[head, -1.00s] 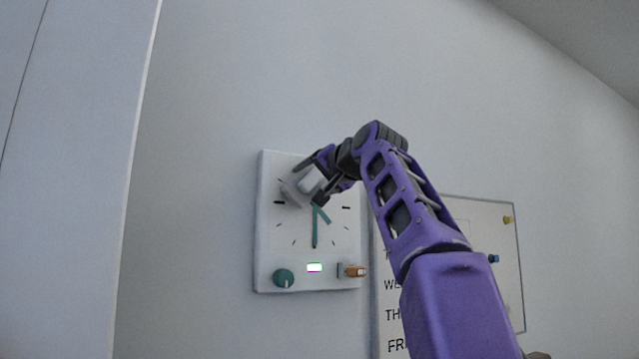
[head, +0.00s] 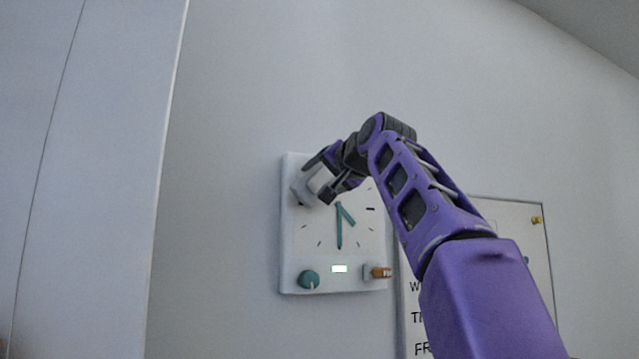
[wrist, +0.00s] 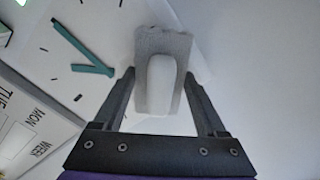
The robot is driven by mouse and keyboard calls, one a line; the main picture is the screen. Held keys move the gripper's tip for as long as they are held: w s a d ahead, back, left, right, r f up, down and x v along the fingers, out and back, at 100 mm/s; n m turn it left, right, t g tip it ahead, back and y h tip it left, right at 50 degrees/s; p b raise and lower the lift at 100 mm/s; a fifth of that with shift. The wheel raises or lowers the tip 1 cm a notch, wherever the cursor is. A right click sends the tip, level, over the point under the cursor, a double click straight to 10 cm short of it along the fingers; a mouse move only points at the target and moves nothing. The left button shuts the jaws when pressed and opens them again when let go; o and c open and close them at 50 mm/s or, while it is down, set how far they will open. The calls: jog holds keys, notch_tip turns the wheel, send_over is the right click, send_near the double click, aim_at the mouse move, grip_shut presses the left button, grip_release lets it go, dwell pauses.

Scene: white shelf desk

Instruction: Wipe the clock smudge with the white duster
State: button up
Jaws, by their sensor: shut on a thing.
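The white clock (head: 300,237) hangs on the wall in the head view, with teal hands (head: 340,225) and dark hour marks. My gripper (head: 324,190) is at the clock's upper left, shut on the white duster (head: 306,190). In the wrist view the duster's white handle (wrist: 161,82) sits between the two dark fingers, and its grey pad (wrist: 163,43) lies beyond, by the clock's edge. The clock face also shows in the wrist view (wrist: 100,35). I cannot tell whether the pad touches the face. No smudge is visible; the duster and gripper cover the upper left.
A teal knob (head: 308,279), a small lit display (head: 339,269) and an orange-brown piece (head: 381,272) sit along the clock's bottom. A whiteboard (head: 512,225) with lettering and pins hangs to the right. A white panel (head: 95,180) stands at the left. The wall above is bare.

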jog(key=shift+b+v, duration=0.95)
jog(key=shift+v, duration=1.55)
jog(key=shift+s, duration=0.1)
jog(key=b+v, duration=0.1)
jog(key=v, duration=0.1)
jog(key=shift+s+d, duration=0.15)
jog(key=shift+s, duration=0.25)
jog(key=p+x, duration=0.3)
jog(key=x, duration=0.2)
jog(key=shift+w+r, duration=0.1)
jog(key=shift+w, duration=0.25)
jog(key=shift+p+x, duration=0.65)
jog(key=shift+x, duration=0.45)
jog(key=shift+s, duration=0.1)
